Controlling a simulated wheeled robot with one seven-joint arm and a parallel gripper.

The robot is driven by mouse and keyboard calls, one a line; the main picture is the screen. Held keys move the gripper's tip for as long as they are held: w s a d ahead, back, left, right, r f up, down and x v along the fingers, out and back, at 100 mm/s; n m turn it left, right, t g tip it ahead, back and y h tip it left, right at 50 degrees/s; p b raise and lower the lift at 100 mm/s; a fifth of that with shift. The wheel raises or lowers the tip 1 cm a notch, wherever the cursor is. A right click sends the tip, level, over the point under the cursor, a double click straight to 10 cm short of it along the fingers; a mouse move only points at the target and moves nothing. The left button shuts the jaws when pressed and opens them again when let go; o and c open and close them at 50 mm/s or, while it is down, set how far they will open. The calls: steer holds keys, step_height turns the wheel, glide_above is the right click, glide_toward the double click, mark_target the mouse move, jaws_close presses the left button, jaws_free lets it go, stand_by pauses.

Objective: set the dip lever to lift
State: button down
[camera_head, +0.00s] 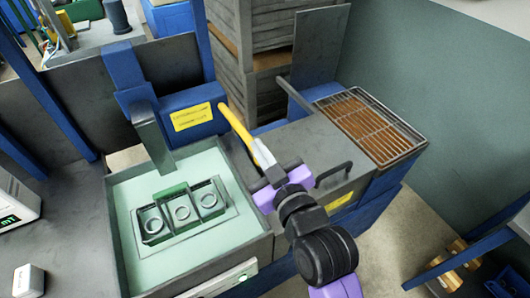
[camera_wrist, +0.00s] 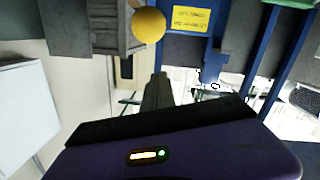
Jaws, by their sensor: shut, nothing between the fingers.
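The dip lever, a yellow bar (camera_head: 235,126), slants from beside the blue housing (camera_head: 186,98) down toward my gripper. Its rounded yellow end (camera_wrist: 148,25) shows at the top of the wrist view. My gripper (camera_head: 263,155) is shut and empty at the lever's lower right end; its fingers (camera_wrist: 157,90) point toward the yellow end in the wrist view. I cannot tell whether they touch.
A yellow label (camera_head: 193,116) is on the housing. A grey cover with a dark handle (camera_head: 333,174) lies right of the tank, close to my gripper. A wire-topped tray (camera_head: 372,126) is farther right. A slatted crate stack (camera_head: 252,52) stands behind.

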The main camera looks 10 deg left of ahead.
steer(key=shift+w+d+f, duration=0.15)
steer(key=shift+f, duration=0.45)
steer(key=shift+w+d+f, duration=0.1)
steer(key=shift+f, duration=0.55)
steer(key=shift+w+d+f, duration=0.15)
steer(key=shift+f, duration=0.45)
